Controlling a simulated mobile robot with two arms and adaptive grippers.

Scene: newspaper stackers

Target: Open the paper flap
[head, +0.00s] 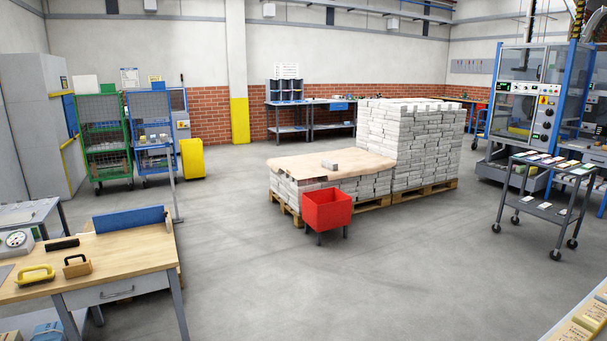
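In the head view a sheet of tan paper (300,172) covers the top of a low stack of newspaper bundles (355,187) on a wooden pallet (372,204). The paper's front edge hangs a little over the side of the stack. A small grey block (330,164) lies on top of the paper. A taller, uncovered stack of bundles (415,150) stands directly to the right on another pallet. A red bin (327,210) on legs stands in front of the covered stack and hides part of it. Neither of my grippers is in view.
A wooden workbench (130,255) with hand tools stands at the lower left. A dark wheeled cart (540,203) and a blue-framed machine (525,110) are at the right. Mesh trolleys (102,135) and a yellow bin (192,158) stand at the back left. Open grey floor (300,285) lies ahead.

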